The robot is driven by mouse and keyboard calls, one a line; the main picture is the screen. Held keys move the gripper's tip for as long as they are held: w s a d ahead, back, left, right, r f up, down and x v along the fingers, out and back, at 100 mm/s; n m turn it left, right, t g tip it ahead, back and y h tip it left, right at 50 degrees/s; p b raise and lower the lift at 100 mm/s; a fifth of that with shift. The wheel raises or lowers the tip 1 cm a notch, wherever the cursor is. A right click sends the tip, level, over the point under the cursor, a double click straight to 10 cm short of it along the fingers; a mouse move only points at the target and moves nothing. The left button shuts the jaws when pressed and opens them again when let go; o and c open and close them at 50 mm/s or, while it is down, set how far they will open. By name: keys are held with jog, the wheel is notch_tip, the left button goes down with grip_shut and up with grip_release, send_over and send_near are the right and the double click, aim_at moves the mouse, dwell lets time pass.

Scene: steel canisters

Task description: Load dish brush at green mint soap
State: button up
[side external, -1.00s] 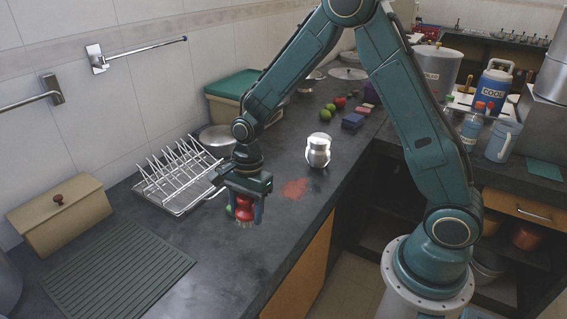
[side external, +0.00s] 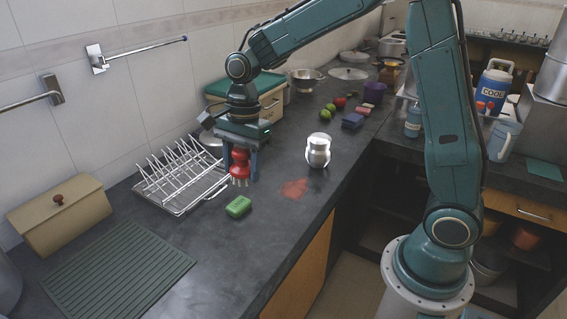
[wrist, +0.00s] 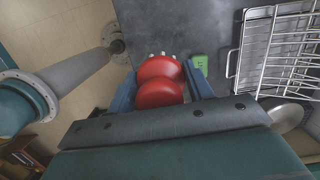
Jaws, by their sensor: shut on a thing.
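My gripper (side external: 239,165) is shut on a red dish brush (side external: 240,160), with the brush's pale bristles pointing down. It holds the brush above the counter, behind the soap in the side view. The brush's red body (wrist: 160,82) also shows between the fingers in the wrist view. The green mint soap (side external: 238,206) lies flat on the dark counter in front of the dish rack. It also shows in the wrist view (wrist: 200,64), just beyond the right finger. The brush and the soap are apart.
A wire dish rack (side external: 183,178) stands left of the soap. A ribbed green mat (side external: 118,270) and a tan box (side external: 60,217) lie at the front left. The counter (side external: 225,255) before the soap is clear.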

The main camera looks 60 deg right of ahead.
aim_at(237, 205)
dwell(0.3)
jog(key=shift+o, duration=0.8)
jog(key=w+d+f, duration=0.2)
jog(key=w+f, duration=0.1)
jog(key=w+d+f, duration=0.2)
jog(key=w+f, duration=0.1)
jog(key=w+d+f, duration=0.2)
jog(key=w+f, duration=0.1)
jog(key=shift+d+f, duration=0.15)
jog(key=shift+d, duration=0.2)
jog(key=shift+c, duration=0.4)
jog(key=shift+w+d+f, duration=0.3)
jog(key=shift+d+f, duration=0.05)
jog(key=shift+f, duration=0.2)
jog(key=shift+f, duration=0.2)
jog(key=shift+f, duration=2.8)
jog(key=shift+s+f, duration=0.1)
jog(key=shift+f, duration=0.5)
notch_tip(237, 205, up, 7)
dwell(0.6)
